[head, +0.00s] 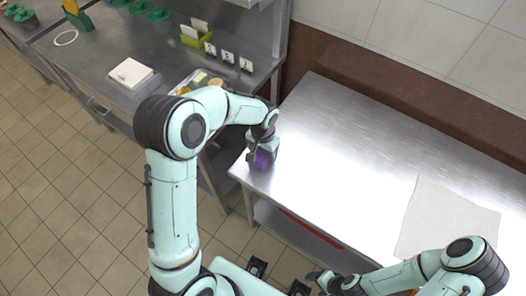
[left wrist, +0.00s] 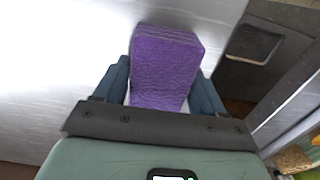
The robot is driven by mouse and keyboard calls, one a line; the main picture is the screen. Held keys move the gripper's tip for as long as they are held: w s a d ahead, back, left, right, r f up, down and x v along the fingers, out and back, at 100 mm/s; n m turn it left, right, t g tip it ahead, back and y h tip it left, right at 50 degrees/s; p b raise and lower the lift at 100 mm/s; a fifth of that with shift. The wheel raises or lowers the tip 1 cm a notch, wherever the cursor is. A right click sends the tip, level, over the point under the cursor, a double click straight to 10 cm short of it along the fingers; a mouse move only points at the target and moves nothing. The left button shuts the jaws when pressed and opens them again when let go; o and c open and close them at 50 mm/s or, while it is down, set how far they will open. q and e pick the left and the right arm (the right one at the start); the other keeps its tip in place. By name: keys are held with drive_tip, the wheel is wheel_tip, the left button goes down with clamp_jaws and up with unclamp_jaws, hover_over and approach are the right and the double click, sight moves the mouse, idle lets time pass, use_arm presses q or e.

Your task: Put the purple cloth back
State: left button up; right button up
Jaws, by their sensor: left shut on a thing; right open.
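The purple cloth (left wrist: 165,62) is a folded, textured block between the two fingers of my left gripper (left wrist: 165,90) in the left wrist view. In the head view the purple cloth (head: 263,158) shows at the left end of the bare steel table (head: 330,150), partly hidden by my left gripper (head: 260,150). The left gripper is shut on the cloth. I cannot tell whether the cloth touches the table top. My right gripper (head: 325,281) is open at the bottom of the head view, in front of the table and away from the cloth.
A pale sheet (head: 447,222) lies on the right of the table. A second steel counter (head: 95,55) at the left holds a white stack (head: 131,73), numbered cards (head: 228,57), a green holder (head: 194,37) and a white ring (head: 66,38). The table's middle is clear.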

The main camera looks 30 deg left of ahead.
use_arm(q)
drive_tip(key=shift+f, duration=0.15)
drive_tip(key=o, duration=1.1)
use_arm(e)
drive_tip(key=shift+s+f, duration=0.1)
drive_tip(key=shift+f, duration=0.05)
use_arm(q)
drive_tip(key=shift+r, duration=0.3)
wheel_tip(320, 180, up, 12)
drive_tip(key=shift+f+p, duration=0.1)
drive_tip(key=shift+p, duration=0.4)
use_arm(e)
drive_tip(key=shift+w+r, duration=0.5)
drive_tip(key=shift+r, duration=0.3)
drive_tip(key=shift+s, duration=0.1)
